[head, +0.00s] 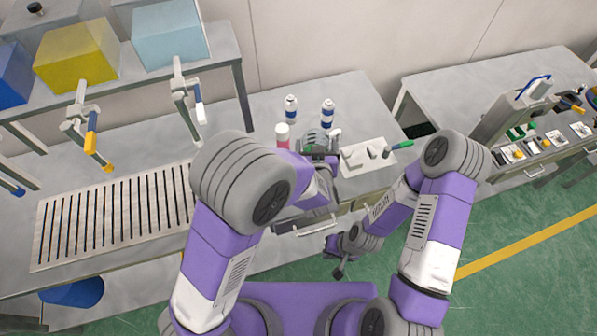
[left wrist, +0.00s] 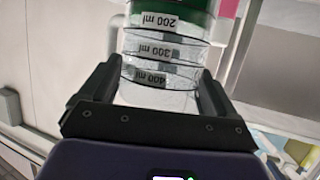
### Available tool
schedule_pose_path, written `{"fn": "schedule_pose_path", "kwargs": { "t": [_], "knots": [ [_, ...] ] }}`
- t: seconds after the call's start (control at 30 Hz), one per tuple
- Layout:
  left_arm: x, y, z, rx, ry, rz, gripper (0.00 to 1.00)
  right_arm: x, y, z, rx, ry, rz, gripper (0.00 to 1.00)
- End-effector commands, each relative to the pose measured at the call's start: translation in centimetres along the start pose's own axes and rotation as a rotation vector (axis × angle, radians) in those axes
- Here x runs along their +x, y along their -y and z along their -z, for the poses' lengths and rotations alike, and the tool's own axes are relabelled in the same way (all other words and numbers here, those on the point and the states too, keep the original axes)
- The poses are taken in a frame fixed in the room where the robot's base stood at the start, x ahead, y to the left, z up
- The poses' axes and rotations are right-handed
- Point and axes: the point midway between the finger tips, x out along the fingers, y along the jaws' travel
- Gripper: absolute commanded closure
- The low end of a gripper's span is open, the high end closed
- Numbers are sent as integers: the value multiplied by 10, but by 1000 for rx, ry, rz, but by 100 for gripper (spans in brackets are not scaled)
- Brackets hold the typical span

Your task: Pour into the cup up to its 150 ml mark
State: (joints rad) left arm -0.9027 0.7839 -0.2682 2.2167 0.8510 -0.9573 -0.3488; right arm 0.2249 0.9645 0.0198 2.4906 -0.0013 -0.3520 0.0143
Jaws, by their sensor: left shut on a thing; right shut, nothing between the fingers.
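My left gripper (head: 318,147) is shut on a clear graduated vessel (left wrist: 150,95), which stands between its fingers in the left wrist view. Labels of 200 ml, 300 ml and 400 ml show on it, with the 400 ml label nearest the gripper's body. Green liquid (left wrist: 170,20) shows at the top of that picture, by the 200 ml label. In the head view the vessel is mostly hidden by my left gripper and arm. I cannot make out the cup or its 150 ml mark. My right gripper (head: 338,271) is shut and empty, low in front of the bench.
Boxes with taps (head: 78,57) stand above a slotted grate (head: 115,215) at left.

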Motion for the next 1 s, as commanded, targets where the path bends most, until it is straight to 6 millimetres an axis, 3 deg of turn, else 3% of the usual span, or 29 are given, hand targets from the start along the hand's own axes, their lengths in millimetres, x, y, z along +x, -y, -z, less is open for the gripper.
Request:
{"fn": "schedule_pose_path", "kwargs": {
  "t": [0.53,1.0],
  "knots": [
    [-18,-1,43,-3,-2,-1,56,-37,14,-2,0,0,0,100],
    [-18,-1,45,-2,-2,-1,56,-38,14,-2,0,0,0,100]
  ]
}}
